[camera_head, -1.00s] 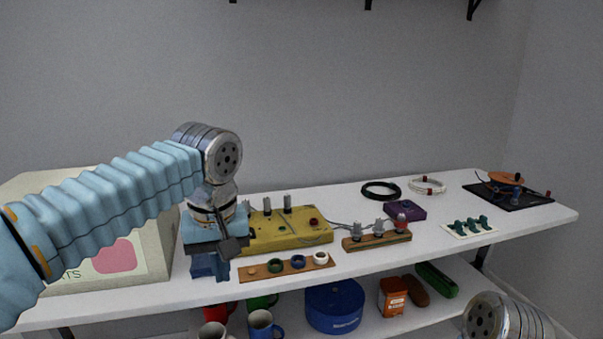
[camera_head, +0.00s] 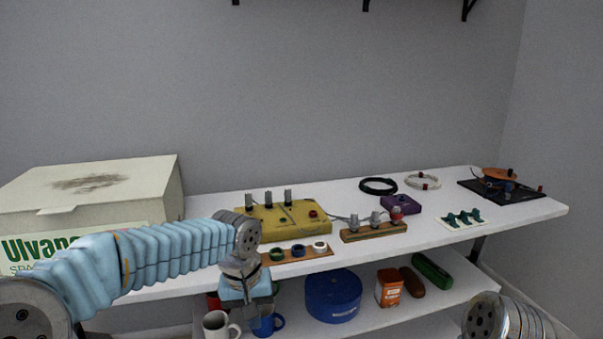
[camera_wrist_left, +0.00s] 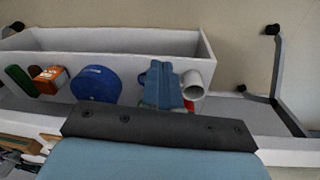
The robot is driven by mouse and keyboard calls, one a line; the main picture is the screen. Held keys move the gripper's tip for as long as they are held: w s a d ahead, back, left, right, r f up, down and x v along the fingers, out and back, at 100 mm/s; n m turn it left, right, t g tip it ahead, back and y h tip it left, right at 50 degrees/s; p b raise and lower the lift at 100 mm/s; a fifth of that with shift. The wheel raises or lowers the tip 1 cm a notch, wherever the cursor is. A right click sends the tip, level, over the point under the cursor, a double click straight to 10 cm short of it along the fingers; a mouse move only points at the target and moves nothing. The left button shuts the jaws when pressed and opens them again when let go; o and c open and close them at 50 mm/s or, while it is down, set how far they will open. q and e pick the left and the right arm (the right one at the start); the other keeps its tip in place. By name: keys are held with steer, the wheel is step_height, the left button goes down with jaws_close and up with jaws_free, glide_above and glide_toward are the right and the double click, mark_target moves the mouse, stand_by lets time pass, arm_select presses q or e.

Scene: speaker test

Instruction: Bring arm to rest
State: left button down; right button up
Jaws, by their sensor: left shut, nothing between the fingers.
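My left arm, in a pale blue sleeve, comes in from the left in the head view. My left gripper (camera_head: 250,304) points down in front of the table's front edge. It is shut and empty. It covers part of the blue mug (camera_head: 267,325) on the lower shelf; I cannot tell whether they touch. In the left wrist view the blue gripper (camera_wrist_left: 160,70) stands beside the white mug (camera_wrist_left: 194,82). My right gripper is out of view; only a metal joint of my right arm shows at lower right.
The white table (camera_head: 340,195) bears a large box (camera_head: 150,200), a yellow device (camera_head: 283,218), a strip with rings (camera_head: 296,255) and a purple box (camera_head: 400,204). Below, a blue round container (camera_head: 333,295) and an orange tin (camera_head: 389,287) stand on the shelf.

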arm_select(q)
steer(key=s+f+g+h, duration=0.1)
steer(key=s+f, duration=0.2)
steer(key=f, duration=1)
steer(key=s+f+h, duration=0.1)
steer(key=s+f, duration=0.2)
steer(key=f, duration=0.9)
steer(key=s+a+f+h, duration=0.1)
steer(key=s+f, duration=1.1)
steer(key=s, duration=0.1)
steer(key=shift+s+t, duration=0.2)
steer(key=shift+t, duration=0.1)
